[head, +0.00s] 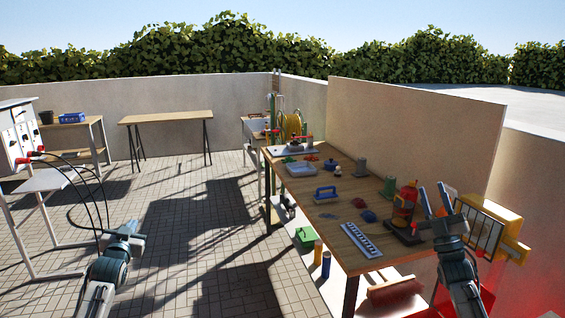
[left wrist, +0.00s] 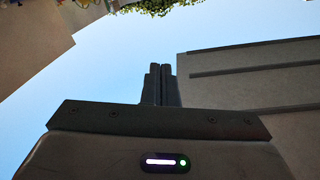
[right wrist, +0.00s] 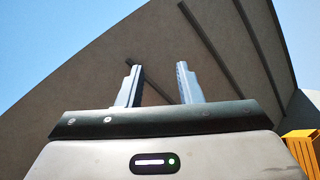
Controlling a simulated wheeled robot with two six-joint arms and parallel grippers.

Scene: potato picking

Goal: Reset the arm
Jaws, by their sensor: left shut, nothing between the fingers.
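My left gripper (head: 130,229) is at the lower left in the head view, over the paved floor and away from the tables. In the left wrist view its fingers (left wrist: 160,84) are together with nothing between them. My right gripper (head: 434,200) is at the right in the head view, fingers pointing up, in front of the right end of the wooden workbench. In the right wrist view its two fingers (right wrist: 160,82) stand apart with nothing between them.
A yellow box (head: 487,226) is beside my right gripper. A light table (head: 45,181) stands left. The middle floor is clear.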

